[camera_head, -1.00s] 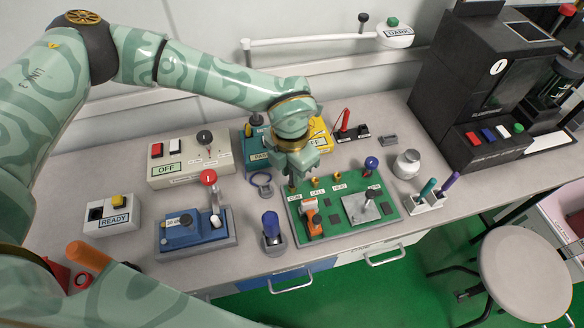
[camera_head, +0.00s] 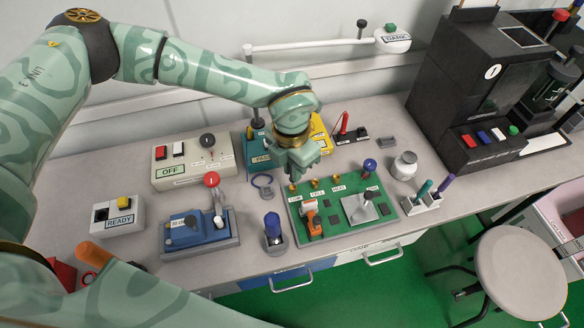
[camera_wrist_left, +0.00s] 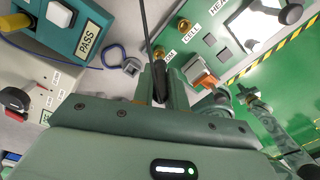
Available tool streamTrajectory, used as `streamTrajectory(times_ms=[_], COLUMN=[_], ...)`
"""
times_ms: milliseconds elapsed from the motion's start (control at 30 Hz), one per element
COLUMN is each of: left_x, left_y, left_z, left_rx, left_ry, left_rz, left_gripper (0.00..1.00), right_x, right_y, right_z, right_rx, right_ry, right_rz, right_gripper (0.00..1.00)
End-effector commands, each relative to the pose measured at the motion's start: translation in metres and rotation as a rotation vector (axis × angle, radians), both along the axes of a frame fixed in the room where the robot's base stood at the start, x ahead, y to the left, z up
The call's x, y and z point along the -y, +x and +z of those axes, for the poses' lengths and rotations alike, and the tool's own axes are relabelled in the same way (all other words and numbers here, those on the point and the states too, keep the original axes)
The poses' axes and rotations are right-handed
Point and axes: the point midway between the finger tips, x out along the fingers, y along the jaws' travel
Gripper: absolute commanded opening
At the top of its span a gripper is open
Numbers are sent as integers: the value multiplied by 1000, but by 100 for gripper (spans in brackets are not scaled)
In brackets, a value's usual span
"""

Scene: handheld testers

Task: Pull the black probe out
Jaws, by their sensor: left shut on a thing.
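The green test board (camera_head: 385,212) lies on the bench with brass sockets along its back edge, labelled COM, CELL and HEAT. My left gripper (camera_head: 298,170) is above the COM corner of the board. In the left wrist view its fingers (camera_wrist_left: 160,88) are shut on the black probe (camera_wrist_left: 158,80), whose thin dark cable runs up. The brass COM socket (camera_head: 293,187) shows uncovered just below the gripper. The probe's tip is hidden by the fingers, and I cannot tell its gap from the socket. My right gripper is not in view.
A teal PASS box (camera_head: 258,160) and a yellow meter (camera_head: 320,133) stand behind the gripper. A red probe (camera_head: 344,122) stands behind the board. A blue-knobbed holder (camera_head: 272,230) and a blue lever unit (camera_head: 195,232) stand left of the board.

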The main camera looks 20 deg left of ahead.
Motion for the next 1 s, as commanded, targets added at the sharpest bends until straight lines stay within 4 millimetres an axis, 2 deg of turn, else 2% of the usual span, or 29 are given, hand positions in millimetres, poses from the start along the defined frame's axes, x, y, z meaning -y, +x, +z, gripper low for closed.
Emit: streamTrajectory(times_ms=[500,1000], left_x=[0,0], left_y=[0,-2], left_z=[26,24], left_rx=[1,0], left_ry=[0,1], left_rz=[0,-1], left_gripper=[0,0], right_x=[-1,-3], right_y=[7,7], right_z=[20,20], right_rx=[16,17], right_ry=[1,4], right_rz=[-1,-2], right_gripper=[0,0])
